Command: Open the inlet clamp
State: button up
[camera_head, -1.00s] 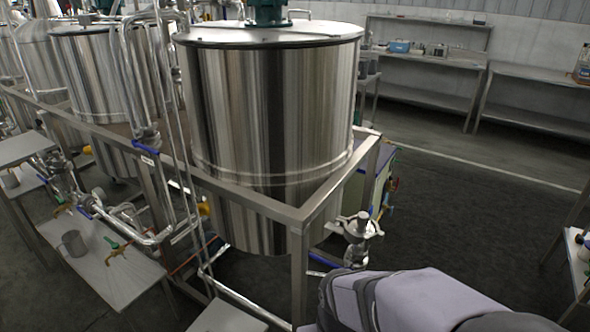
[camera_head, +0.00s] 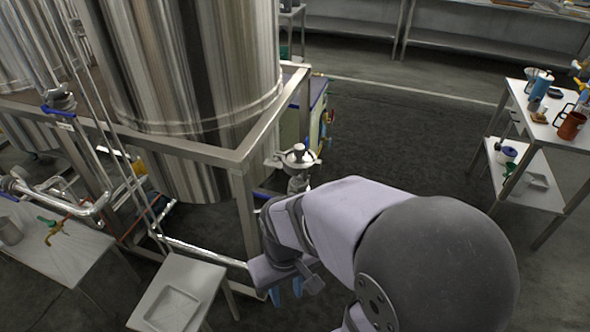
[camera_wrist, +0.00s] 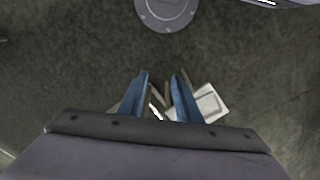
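A steel valve fitting (camera_head: 298,160) with a round top stands at the near corner of the tank frame in the head view, its lower part hidden by my arm. A blue handle (camera_head: 59,111) shows on the pipe at the far left. I cannot tell which fitting carries the inlet clamp. My gripper (camera_head: 285,290) points down in front of the frame's corner leg, below the valve fitting and apart from it. In the wrist view my gripper's two blue fingers (camera_wrist: 160,76) are spread with nothing gripped between them.
The large steel tank (camera_head: 190,80) rests in a metal frame (camera_head: 200,148). A small low table (camera_head: 205,275) with a shallow tray stands left of my gripper. A side table (camera_head: 555,150) with bottles and jugs is at the right. The floor between is clear.

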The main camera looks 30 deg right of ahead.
jog(key=w+d+f+n+g+h+b, duration=0.15)
jog(key=w+d+n+h+b, duration=0.35)
jog(key=w+d+n+h, duration=0.6)
jog(key=w+d+r+n+t+h+b, duration=0.1)
jog(key=w+r+n+t+h+b, duration=0.15)
jog(key=w+n, duration=0.35)
jog(key=w+d+r+n+t+h+b, duration=0.15)
jog(key=w+r+n+h, duration=0.25)
jog(key=w, duration=0.5)
jog(key=shift+m+t, duration=0.4)
jog(key=shift+t, duration=0.05)
jog(key=shift+w+d+f+p, duration=0.15)
jog(key=shift+w+d+p, duration=0.3)
jog(key=shift+d, duration=1.05)
jog(key=shift+w+d+f+p, duration=0.1)
jog(key=shift+w+d+p, duration=0.35)
jog(key=shift+d, duration=1.1)
jog(key=shift+w+d+f+p, duration=0.15)
jog(key=shift+w+d+p, duration=0.25)
jog(key=shift+d, duration=1.1)
grip_shut()
